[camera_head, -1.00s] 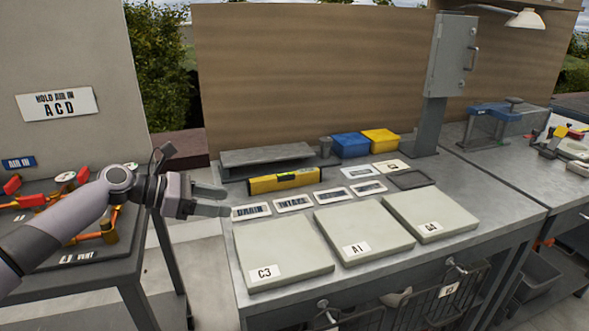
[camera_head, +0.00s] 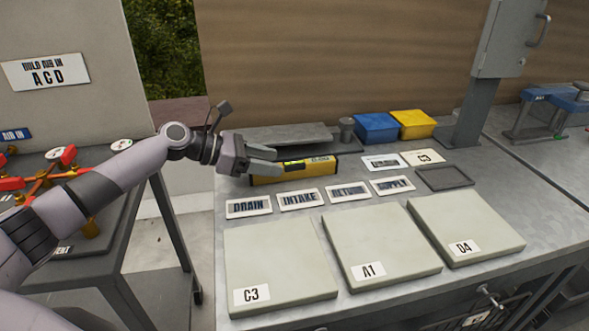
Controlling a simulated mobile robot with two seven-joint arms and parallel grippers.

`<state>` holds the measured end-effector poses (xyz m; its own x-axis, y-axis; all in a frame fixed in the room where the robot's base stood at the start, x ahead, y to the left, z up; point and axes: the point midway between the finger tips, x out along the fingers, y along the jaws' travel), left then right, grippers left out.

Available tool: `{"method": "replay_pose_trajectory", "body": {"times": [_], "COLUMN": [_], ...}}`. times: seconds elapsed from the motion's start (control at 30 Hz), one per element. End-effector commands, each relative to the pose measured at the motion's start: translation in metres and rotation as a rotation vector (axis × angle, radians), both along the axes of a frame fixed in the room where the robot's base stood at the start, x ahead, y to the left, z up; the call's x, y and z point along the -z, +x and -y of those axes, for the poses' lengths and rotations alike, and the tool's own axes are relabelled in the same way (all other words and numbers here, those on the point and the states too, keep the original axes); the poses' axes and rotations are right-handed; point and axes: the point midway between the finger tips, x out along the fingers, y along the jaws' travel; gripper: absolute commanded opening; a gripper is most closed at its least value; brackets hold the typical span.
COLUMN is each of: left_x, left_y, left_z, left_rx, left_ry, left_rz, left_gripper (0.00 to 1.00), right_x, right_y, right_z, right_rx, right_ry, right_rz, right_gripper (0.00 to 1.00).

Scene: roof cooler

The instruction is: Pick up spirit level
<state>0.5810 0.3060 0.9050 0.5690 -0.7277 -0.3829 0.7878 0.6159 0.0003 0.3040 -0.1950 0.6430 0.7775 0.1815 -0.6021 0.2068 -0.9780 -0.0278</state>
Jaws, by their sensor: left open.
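The yellow spirit level (camera_head: 318,172) lies on the grey workbench (camera_head: 205,310), in front of a low grey shelf block. My left gripper (camera_head: 277,162) is open at its left end. The fingers overlap the level's left part in the picture; I cannot tell whether they touch it. Part of the level's left end is hidden behind the fingers. My right gripper is not in view.
Label plates DRAIN (camera_head: 249,207), INTAKE (camera_head: 301,199) and others lie in front of the level. Large pale panels, one marked C3 (camera_head: 275,262), cover the bench front. A blue bin (camera_head: 376,127) and yellow bin (camera_head: 413,123) stand behind. A grey post rises at right.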

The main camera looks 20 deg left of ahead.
Motion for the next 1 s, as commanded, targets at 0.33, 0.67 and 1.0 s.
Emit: {"method": "replay_pose_trajectory", "body": {"times": [0.33, 0.67, 1.0], "left_x": [0.011, 0.010, 0.006], "left_y": [0.015, 0.015, 0.015], "left_z": [0.020, 0.019, 0.019], "left_rx": [-0.002, -0.001, -0.001], "left_ry": [0.000, 0.000, -0.001], "left_rz": [0.000, 0.000, 0.003], "left_gripper": [0.53, 0.00, 0.00], "right_x": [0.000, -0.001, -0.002], "right_y": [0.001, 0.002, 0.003], "right_z": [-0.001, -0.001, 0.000], "right_rx": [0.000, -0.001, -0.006], "right_ry": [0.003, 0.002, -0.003], "right_rz": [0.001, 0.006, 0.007], "right_gripper": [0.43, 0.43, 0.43]}}
